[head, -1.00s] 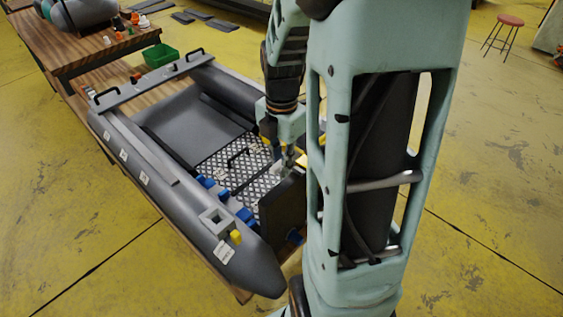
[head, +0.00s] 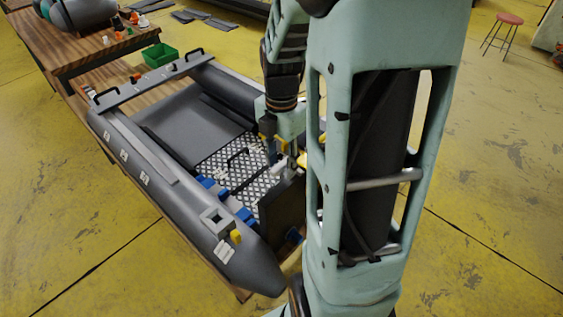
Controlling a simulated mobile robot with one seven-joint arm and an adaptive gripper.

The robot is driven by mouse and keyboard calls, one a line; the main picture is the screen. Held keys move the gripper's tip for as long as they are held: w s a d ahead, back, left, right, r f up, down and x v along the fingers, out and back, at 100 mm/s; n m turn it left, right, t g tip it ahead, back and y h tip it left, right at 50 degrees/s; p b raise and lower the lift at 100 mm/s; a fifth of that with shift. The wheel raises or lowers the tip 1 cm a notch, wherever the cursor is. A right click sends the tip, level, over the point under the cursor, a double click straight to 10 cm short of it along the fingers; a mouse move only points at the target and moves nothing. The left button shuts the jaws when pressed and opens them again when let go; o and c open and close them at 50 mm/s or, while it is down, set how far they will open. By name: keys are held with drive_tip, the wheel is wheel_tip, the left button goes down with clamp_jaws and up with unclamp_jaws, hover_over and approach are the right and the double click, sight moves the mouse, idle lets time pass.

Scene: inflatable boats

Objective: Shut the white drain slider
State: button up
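The grey inflatable boat (head: 165,200) lies on a wooden table, with a dark transom board (head: 280,210) at its near end. A small white piece, which looks like the drain slider (head: 279,164), shows at the top far edge of the transom. My gripper (head: 271,152) points down just beyond and slightly left of the white piece, very close to it. I cannot tell whether they touch. The fingers are small, dark and partly merged with my arm, so their opening is unclear. Whether the slider is open or shut is too small to tell.
A silver tread-plate floor (head: 232,165) with a black handle lies inside the boat. A green bin (head: 160,55) stands at the back. My arm column hides the boat's right side.

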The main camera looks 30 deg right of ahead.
drive_tip(key=shift+r+p, duration=1.85)
drive_tip(key=shift+r, duration=0.85)
drive_tip(key=shift+f, duration=0.1)
